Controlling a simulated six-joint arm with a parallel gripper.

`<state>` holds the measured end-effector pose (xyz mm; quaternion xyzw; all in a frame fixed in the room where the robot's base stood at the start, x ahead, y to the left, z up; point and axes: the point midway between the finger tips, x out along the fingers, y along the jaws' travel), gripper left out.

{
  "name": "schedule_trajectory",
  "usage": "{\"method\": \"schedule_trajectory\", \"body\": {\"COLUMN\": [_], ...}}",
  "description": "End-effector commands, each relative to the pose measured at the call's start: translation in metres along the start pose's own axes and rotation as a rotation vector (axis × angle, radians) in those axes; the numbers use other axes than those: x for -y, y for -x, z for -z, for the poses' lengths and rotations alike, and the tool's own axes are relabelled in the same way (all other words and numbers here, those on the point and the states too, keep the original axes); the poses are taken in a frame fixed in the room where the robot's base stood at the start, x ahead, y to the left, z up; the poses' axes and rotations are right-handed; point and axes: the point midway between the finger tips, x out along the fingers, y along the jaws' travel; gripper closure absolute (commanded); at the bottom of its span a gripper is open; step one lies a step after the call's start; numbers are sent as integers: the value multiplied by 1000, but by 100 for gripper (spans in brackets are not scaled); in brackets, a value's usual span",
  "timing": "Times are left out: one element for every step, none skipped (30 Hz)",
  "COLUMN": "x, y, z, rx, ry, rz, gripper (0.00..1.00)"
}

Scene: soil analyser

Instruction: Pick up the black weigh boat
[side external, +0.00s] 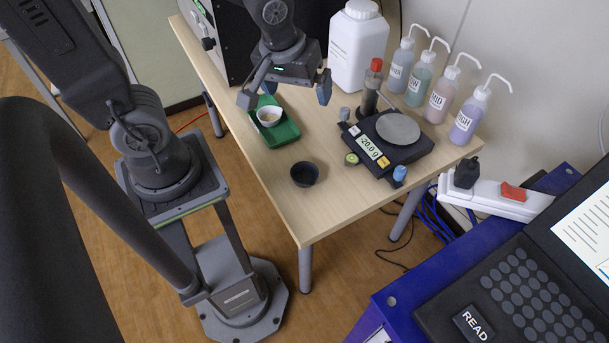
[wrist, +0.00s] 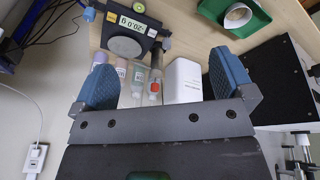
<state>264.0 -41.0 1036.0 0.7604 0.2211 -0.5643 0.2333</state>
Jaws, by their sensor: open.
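The black weigh boat (side external: 305,174) is a small dark round cup standing on the wooden table near its front corner in the side external view. It is not visible in the wrist view. My gripper (side external: 284,92) is open and empty, above the table and further back than the weigh boat, over the area by the green tray. In the wrist view my gripper's blue fingertips (wrist: 166,75) are spread wide with nothing between them.
A green tray (side external: 287,137) holds a white cup (side external: 269,116). A balance (side external: 412,152) reading -20.0 g stands right of the weigh boat. Several wash bottles (side external: 468,113) and a white jug (side external: 352,50) stand at the back. The table around the boat is clear.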

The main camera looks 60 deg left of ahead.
Motion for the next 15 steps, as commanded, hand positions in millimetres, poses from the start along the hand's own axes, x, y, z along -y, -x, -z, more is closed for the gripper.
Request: {"method": "schedule_trajectory", "body": {"x": [-1,-2,-3,-3,-2,-2,-2,-1,0,0,1,2,2,3,4], "y": [-20,-30,-44,-54,-64,-77,-86,-94,-104,-111,-116,-123,-127,-130,-133], "z": [-1,-1,-2,-3,-4,-6,-8,-10,-12,-14,-16,-19,-20,-21,-22], "rx": [30,39,52,59,67,74,79,83,87,89,91,93,93,94,94], "ry": [83,138,210,262,314,378,422,465,516,550,580,615,637,654,671], "rz": [36,52,75,92,110,132,147,161,178,190,201,212,219,226,231], "gripper": [0,0,0,0,0,0,0,0,0,0,0,0,0,0,0]}}
